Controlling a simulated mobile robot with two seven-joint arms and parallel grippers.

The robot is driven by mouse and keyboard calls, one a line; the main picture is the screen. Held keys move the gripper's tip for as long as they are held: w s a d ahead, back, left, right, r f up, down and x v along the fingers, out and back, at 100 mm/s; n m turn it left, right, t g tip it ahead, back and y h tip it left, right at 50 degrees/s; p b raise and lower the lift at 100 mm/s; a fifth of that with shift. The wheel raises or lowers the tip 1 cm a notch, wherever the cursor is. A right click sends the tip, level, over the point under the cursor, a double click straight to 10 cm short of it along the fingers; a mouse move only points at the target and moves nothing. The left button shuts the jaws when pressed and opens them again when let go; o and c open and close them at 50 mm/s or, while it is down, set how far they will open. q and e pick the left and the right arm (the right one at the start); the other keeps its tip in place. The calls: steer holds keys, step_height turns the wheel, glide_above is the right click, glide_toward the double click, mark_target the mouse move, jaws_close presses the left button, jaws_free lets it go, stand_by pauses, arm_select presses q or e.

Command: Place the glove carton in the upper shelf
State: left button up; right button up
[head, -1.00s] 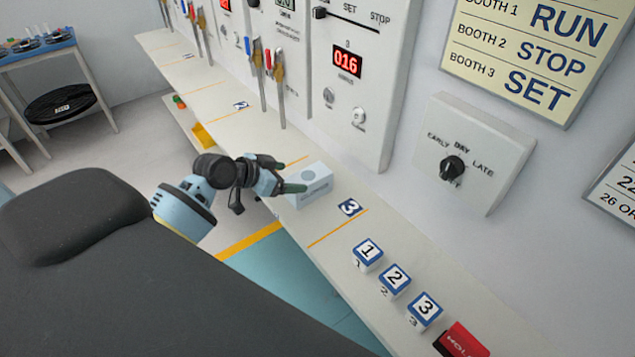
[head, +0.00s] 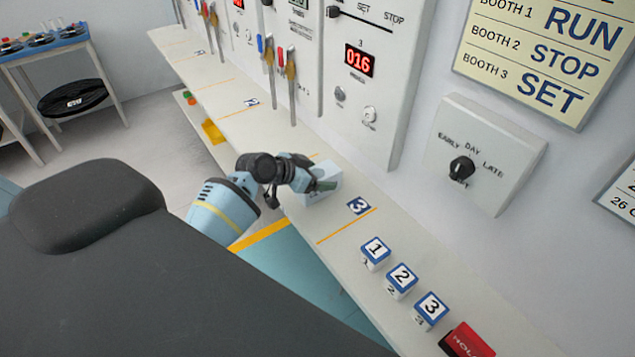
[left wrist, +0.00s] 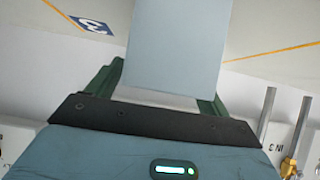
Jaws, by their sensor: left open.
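The glove carton, a small pale blue-white box (head: 329,171), stands on the long white shelf (head: 400,241) left of the blue 3 marker. My left gripper (head: 321,186) is at the carton, with its green fingers open. In the left wrist view the carton (left wrist: 180,42) fills the space between the two fingers (left wrist: 163,88). I cannot tell whether the fingers touch it. One finger hides part of the carton in the head view. My right gripper is not in view.
Numbered blocks 1 (head: 375,252), 2 (head: 401,280) and 3 (head: 431,310) and a red block (head: 467,341) stand on the shelf towards the front right. A wall panel with a red display (head: 358,60) rises behind. A lower ledge holds a yellow item (head: 212,131).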

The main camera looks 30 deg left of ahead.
arm_select(q)
steer(key=shift+w+d+f, duration=0.1)
steer(key=shift+w+f, duration=0.05)
steer(key=shift+f, duration=0.1)
steer(key=c, duration=1.3)
steer(key=shift+r, duration=0.1)
steer(key=shift+r, duration=0.4)
step_height(320, 180, up, 3)
steer(key=shift+f, duration=0.1)
steer(key=s+d, duration=0.1)
steer(key=s, duration=0.4)
steer(key=s+d+r, duration=0.1)
steer(key=s, duration=0.4)
steer(key=s+d, duration=0.1)
steer(key=s, duration=0.4)
steer(key=shift+s+d+r, duration=0.2)
steer(key=shift+s+d, duration=0.1)
steer(key=shift+d, duration=0.1)
